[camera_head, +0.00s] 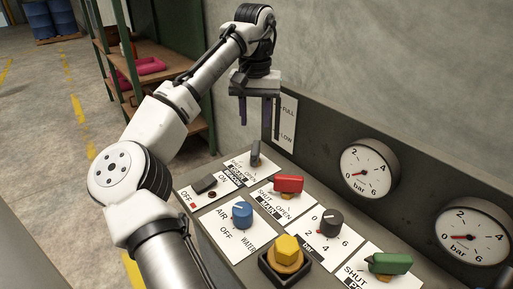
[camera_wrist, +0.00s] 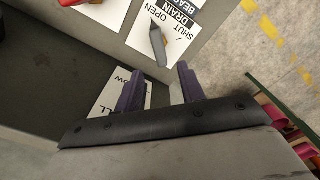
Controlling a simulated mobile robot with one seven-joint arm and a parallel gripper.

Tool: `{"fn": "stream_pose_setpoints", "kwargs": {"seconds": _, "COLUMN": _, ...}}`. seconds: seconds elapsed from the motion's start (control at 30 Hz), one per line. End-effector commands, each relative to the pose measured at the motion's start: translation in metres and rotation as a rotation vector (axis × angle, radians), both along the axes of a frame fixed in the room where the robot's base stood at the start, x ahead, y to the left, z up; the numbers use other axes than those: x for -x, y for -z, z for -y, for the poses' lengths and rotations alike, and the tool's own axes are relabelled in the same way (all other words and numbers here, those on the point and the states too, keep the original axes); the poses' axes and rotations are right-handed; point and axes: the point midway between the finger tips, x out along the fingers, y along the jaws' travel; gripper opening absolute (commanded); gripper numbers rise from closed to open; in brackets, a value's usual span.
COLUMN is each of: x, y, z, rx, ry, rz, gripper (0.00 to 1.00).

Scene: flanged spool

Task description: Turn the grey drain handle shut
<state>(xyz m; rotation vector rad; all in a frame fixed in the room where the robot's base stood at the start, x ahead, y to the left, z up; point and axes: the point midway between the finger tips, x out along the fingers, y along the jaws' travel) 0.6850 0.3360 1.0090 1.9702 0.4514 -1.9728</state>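The grey drain handle (camera_head: 256,153) is a small lever on a white plate at the far end of the panel, labelled SHUT, OPEN and DRAIN. The wrist view shows the handle (camera_wrist: 159,47) near the top centre, ahead of the fingertips. The wrist view shows the gripper (camera_wrist: 162,82) open, with a clear gap between the fingers and nothing held.
A red handle (camera_head: 288,184), a black switch (camera_head: 205,184), a blue knob (camera_head: 242,214), a yellow knob (camera_head: 287,249), a dark knob (camera_head: 331,222) and a green handle (camera_head: 389,263) crowd the panel nearer. Gauges (camera_head: 369,171) stand on the backboard. A green shelf (camera_head: 127,68) is behind.

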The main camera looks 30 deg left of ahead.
Motion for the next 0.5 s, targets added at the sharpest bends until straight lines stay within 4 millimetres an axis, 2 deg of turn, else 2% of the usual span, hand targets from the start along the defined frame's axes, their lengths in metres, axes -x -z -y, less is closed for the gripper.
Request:
{"fn": "stream_pose_setpoints", "kwargs": {"seconds": 0.03, "x": 0.000, "y": 0.016, "z": 0.001, "rx": 0.006, "ry": 0.002, "rz": -0.001, "gripper": 0.39}}
{"fn": "stream_pose_setpoints", "kwargs": {"seconds": 0.3, "x": 0.001, "y": 0.065, "z": 0.000, "rx": -0.001, "ry": 0.000, "rz": 0.000, "gripper": 0.39}}
{"fn": "stream_pose_setpoints", "kwargs": {"seconds": 0.5, "x": 0.000, "y": 0.086, "z": 0.000, "rx": 0.000, "ry": 0.000, "rz": 0.001, "gripper": 0.39}}
